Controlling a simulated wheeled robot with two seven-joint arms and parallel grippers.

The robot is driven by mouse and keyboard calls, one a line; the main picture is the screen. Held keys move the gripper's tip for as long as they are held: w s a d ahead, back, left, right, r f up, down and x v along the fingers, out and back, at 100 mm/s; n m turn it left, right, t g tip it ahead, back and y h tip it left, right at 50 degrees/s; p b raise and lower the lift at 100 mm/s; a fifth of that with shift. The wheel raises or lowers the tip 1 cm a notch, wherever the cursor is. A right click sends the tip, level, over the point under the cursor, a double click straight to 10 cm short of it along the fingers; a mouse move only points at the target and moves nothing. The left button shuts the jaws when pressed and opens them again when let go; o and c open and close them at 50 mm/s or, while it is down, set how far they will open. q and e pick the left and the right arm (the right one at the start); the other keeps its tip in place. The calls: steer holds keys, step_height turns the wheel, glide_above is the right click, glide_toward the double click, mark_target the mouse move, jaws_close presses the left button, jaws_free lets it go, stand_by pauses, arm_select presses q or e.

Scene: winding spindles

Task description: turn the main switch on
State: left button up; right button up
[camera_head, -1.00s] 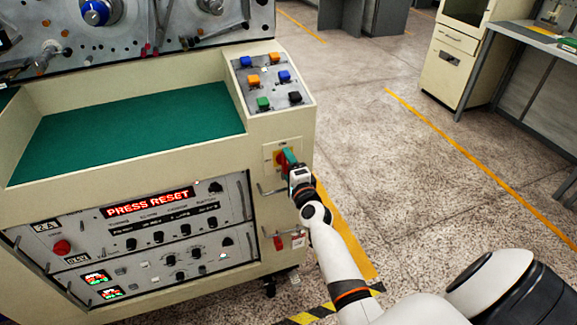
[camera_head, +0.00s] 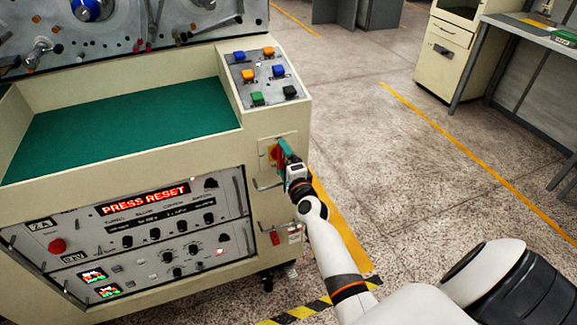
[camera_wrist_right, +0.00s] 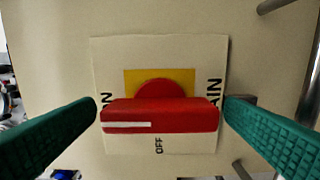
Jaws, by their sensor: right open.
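The main switch is a red rotary handle (camera_wrist_right: 160,116) on a yellow square (camera_wrist_right: 181,77) and a pale label plate (camera_wrist_right: 110,55) on the cabinet front. The handle lies level across the right wrist view, with a white mark on its left half. "OFF" reads below it; letters at both sides are partly hidden. In the head view the switch (camera_head: 269,151) is largely covered by my right gripper (camera_head: 284,152). My right gripper is open, its green fingers (camera_wrist_right: 163,112) standing on either side of the handle's ends, with nothing clamped. My left gripper is out of view.
Coloured push buttons (camera_head: 263,73) sit on the panel above the switch. A red "PRESS RESET" display (camera_head: 145,199) is lit at left. Metal bar handles (camera_wrist_right: 310,75) stick out near the switch. Open floor (camera_head: 365,140) lies right of the cabinet.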

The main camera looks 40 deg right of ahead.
steer(key=v, duration=1.1)
steer(key=shift+s, duration=0.4)
steer(key=shift+a, duration=0.15)
steer(key=s+a+f+n+g+y+p, duration=0.1)
steer(key=s+a+f+n+g, duration=0.25)
steer(key=f, duration=0.75)
steer(key=s+a+f+n+g+y, duration=0.2)
steer(key=s+a+f+n, duration=0.25)
steer(key=f, duration=0.55)
steer(key=s+a+f+n+g+y+p, duration=0.1)
steer(key=s+a+f+n+g, duration=0.3)
steer(key=f, duration=0.7)
steer(key=s+f+n+g, duration=0.3)
steer(key=s+f+n, duration=0.2)
steer(key=s, duration=0.9)
steer(key=s+f+n+g+p, duration=0.1)
steer(key=s+f+n+g, duration=0.3)
steer(key=s, duration=1.1)
step_height(320, 180, down, 4)
steer(key=shift+d+r+n, duration=0.2)
steer(key=shift+d+n, duration=0.2)
steer(key=shift+n, duration=0.8)
steer(key=shift+c, duration=0.2)
